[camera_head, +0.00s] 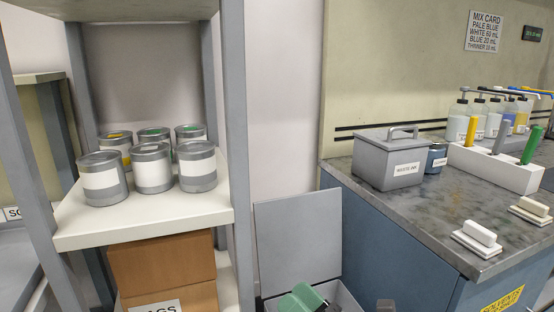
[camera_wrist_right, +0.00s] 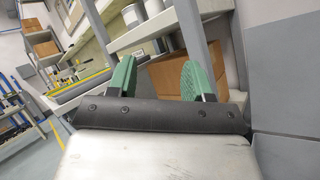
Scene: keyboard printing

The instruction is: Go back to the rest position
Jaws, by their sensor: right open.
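My right gripper (camera_wrist_right: 157,75) is open and empty in the wrist view, with its two green fingers apart. In the head view part of my right gripper (camera_head: 302,299) shows at the bottom edge, in front of an open grey bin (camera_head: 299,245) with its lid up. The rest of that gripper is cut off by the frame. My left gripper is not in either view.
A white shelf (camera_head: 150,226) on grey posts holds several grey paint cans (camera_head: 153,168) at the left. Brown boxes (camera_head: 162,264) stand below it.

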